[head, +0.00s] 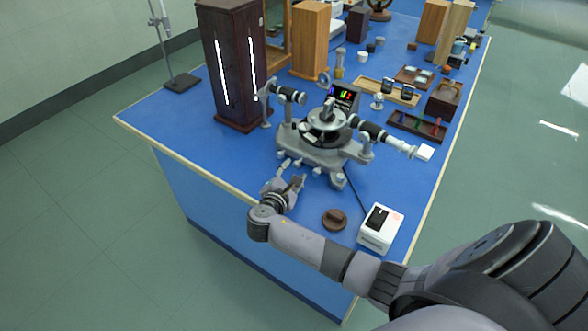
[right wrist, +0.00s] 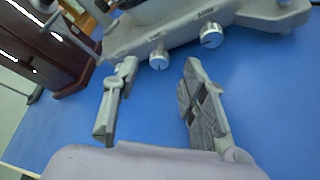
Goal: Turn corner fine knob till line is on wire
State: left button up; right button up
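The grey spectrometer (head: 312,150) stands on the blue bench, with silver knobs along its front edge. In the right wrist view one silver knob (right wrist: 158,58) lies just beyond and between my fingertips, and a second knob (right wrist: 211,36) is to its right. Both have small labels above them that I cannot read. I cannot tell which is the corner fine knob. My right gripper (head: 287,186) is at the base's front edge; in its wrist view the fingers (right wrist: 160,72) are apart and empty. A small dark screen (head: 344,96) shows coloured lines; its wire is too small to make out. My left gripper is out of view.
A dark wooden lamp housing (head: 232,65) with bright slits stands left of the spectrometer. A brown round lid (head: 334,219) and a white box with a dark panel (head: 380,228) sit at the front right. Bare blue bench lies left of my gripper.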

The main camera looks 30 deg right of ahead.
jog(key=shift+v, duration=2.55)
jog(key=shift+r, duration=0.1)
